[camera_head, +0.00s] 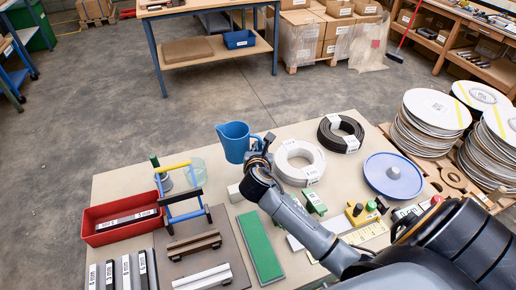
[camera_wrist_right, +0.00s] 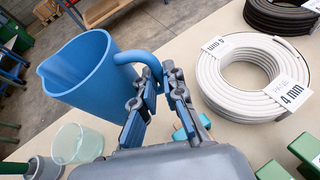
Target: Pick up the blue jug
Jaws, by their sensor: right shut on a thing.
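The blue jug (camera_head: 233,142) is near the far edge of the table, left of the white hose coil. It shows large in the right wrist view (camera_wrist_right: 88,78), leaning in the picture, with its handle towards my gripper. My right gripper (camera_head: 262,148) is at the handle on the jug's right side. In the right wrist view its fingers (camera_wrist_right: 160,85) are closed around the lower part of the handle. I cannot tell whether the jug's base touches the table. My left gripper is not in view.
A white hose coil (camera_head: 300,162) and a black coil (camera_head: 341,133) lie right of the jug. A clear beaker (camera_head: 190,173), a red bin (camera_head: 122,222) and a blue-and-yellow frame (camera_head: 182,197) stand to the left. A blue disc (camera_head: 393,176) lies to the right.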

